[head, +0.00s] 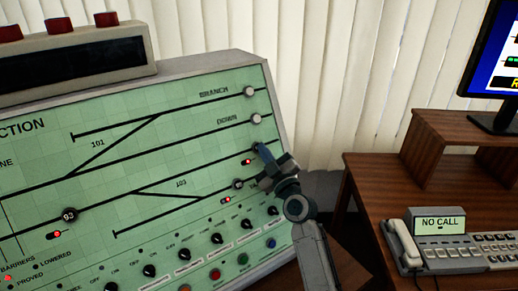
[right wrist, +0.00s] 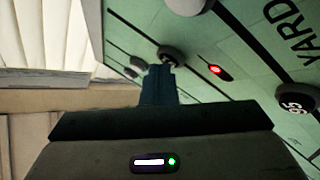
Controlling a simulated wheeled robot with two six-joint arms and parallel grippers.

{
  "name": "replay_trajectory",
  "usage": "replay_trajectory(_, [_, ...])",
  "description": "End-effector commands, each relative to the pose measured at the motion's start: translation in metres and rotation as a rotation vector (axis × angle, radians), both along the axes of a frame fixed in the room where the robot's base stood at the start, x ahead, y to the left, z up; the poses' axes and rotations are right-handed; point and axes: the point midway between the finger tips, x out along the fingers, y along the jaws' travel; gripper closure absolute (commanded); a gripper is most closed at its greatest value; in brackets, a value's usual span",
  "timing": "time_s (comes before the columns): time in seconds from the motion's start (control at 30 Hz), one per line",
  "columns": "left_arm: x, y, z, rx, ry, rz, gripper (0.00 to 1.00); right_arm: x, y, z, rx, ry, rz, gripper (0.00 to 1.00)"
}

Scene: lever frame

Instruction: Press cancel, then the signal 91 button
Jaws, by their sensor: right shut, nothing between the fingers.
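The green signalling panel (head: 110,165) fills the left of the head view, with black track lines and round signal buttons. My right gripper (head: 263,150) is shut and empty, its tips at or very close to a dark round button (head: 256,149) near the panel's right edge. In the right wrist view the shut fingers (right wrist: 160,70) point at that dark button (right wrist: 171,54); whether they touch it I cannot tell. Its number is hidden or unreadable, and I cannot pick out the signal 91 label. No cancel label is legible; red (head: 215,275), green and blue buttons sit along the lower edge. My left gripper is out of view.
A button marked 93 (head: 69,214) is left on the panel; one marked 95 (right wrist: 291,103) shows in the wrist view. Knobs (head: 182,255) line the lower panel. A wooden desk (head: 375,200) with a phone (head: 403,245) and monitor (head: 500,65) stands right.

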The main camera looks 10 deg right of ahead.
Motion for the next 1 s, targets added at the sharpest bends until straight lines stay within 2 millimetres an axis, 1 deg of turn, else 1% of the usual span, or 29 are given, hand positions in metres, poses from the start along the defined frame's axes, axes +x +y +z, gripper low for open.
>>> replay_trajectory(0.27, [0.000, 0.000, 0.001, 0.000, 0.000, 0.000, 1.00, 0.000, 0.000, 0.000, 0.000, 0.001, 0.000, 1.00])
replay_trajectory(0.63, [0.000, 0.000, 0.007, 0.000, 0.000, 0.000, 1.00, -0.014, -0.005, 0.008, -0.001, 0.000, 0.000, 1.00])
replay_trajectory(1.0, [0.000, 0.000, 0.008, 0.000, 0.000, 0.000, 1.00, -0.016, -0.006, 0.009, 0.000, 0.001, 0.001, 1.00])
